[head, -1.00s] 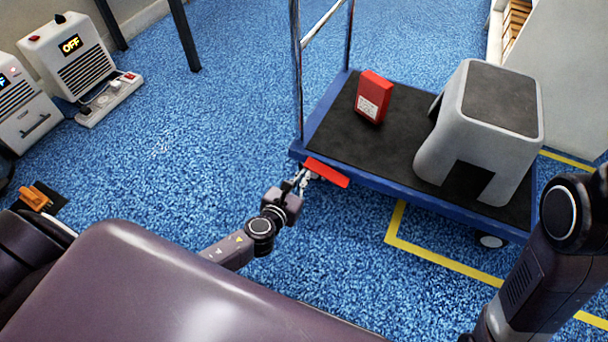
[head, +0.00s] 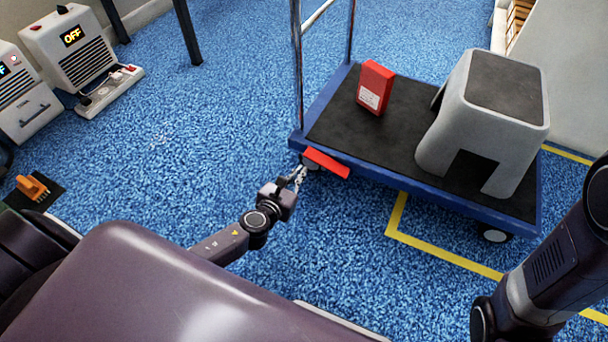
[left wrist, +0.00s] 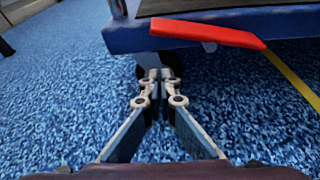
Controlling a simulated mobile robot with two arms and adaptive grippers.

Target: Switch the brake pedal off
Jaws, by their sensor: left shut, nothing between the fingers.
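The red brake pedal (head: 326,163) sticks out from the near left corner of the blue platform cart (head: 375,184). In the left wrist view the pedal (left wrist: 208,33) shows as a flat red bar along the cart's edge, ahead of and above the fingers. My left gripper (head: 299,178) is shut and empty, just left of and below the pedal, with a small gap that is hard to judge. It also shows in the left wrist view (left wrist: 155,76), fingertips together in front of a dark caster. My right arm shows at the right edge; its gripper is out of view.
A red box (head: 374,88) and a grey step stool (head: 487,115) stand on the cart. Two white heater-like units (head: 70,50) stand at the far left, beside a power strip (head: 110,88). An orange object (head: 32,187) lies at left.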

